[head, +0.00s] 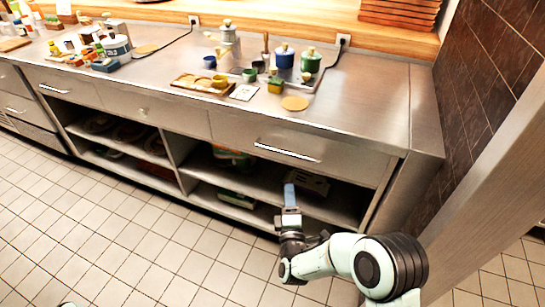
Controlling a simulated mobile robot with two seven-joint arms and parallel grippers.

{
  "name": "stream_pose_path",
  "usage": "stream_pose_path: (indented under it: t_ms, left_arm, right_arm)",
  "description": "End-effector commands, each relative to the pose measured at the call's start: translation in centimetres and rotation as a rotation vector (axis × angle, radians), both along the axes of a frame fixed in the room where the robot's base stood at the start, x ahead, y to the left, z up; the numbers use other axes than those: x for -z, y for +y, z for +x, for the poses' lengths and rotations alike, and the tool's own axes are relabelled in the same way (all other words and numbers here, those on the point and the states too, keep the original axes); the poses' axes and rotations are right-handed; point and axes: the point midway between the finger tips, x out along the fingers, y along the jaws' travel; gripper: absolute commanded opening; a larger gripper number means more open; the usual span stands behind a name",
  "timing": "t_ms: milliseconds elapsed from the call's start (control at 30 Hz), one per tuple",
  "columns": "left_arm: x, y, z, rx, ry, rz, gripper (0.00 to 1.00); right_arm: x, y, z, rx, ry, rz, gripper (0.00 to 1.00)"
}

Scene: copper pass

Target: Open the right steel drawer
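The right steel drawer (340,162) is at the right end of the counter front, just under the worktop. It looks closed, with its front in line with the panels beside it. Its long bar handle (287,152) is bright and runs across the front. My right gripper (290,192) points up toward the drawer from below, in front of the open shelf. It appears apart from the handle, lower in the picture. Its fingers look narrow and overlap from this angle, so I cannot tell whether they are open. My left gripper is not in view.
The steel worktop (385,100) holds jars, a tray (203,84) with small items, and a round board (294,103). Open shelves (235,182) below hold several items. A dark tiled wall (490,90) and pale post (490,200) stand right. The tiled floor (130,240) is clear.

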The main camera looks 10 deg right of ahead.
Motion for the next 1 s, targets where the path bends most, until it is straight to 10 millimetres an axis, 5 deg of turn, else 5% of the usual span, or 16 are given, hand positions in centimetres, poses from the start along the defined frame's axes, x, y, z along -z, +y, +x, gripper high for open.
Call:
stream_pose_path:
  t_ms: [267, 700, 1000]
  left_arm:
    - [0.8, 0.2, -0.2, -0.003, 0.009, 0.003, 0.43]
    - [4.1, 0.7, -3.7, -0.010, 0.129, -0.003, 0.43]
    - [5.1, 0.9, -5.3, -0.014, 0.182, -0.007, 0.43]
  right_arm:
    - [-1.0, -0.3, 1.5, 0.018, -0.031, -0.039, 0.39]
    - [-2.3, -1.9, 9.8, 0.018, -0.029, -0.037, 0.39]
    - [-3.0, -2.5, 12.8, 0.016, -0.028, -0.037, 0.39]
